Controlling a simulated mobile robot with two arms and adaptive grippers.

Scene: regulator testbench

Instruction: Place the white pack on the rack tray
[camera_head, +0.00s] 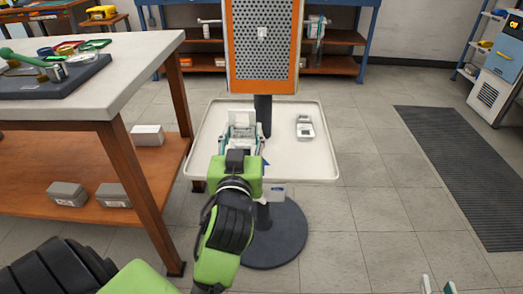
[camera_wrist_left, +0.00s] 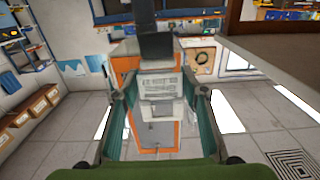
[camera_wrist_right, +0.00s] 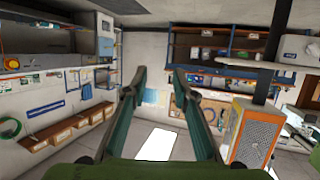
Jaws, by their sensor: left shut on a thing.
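The white pack (camera_wrist_left: 158,84), with grey print on its face, sits between the fingers of my left gripper (camera_wrist_left: 160,98) in the left wrist view. In the head view my left gripper (camera_head: 242,132) is shut on the pack (camera_head: 241,117), over the left half of the white rack tray (camera_head: 215,120). My gripper partly hides the pack there, and I cannot tell whether it touches the tray. My right gripper (camera_wrist_right: 152,78) is open and empty in the right wrist view. Only its fingertips (camera_head: 437,285) show at the bottom right of the head view, away from the tray.
A small grey-white device (camera_head: 305,127) lies on the tray's right half. An orange-framed perforated panel (camera_head: 262,45) rises on the dark post behind. A workbench (camera_head: 125,75) stands close on the left. The floor right of the tray is free, with a dark mat (camera_head: 455,160).

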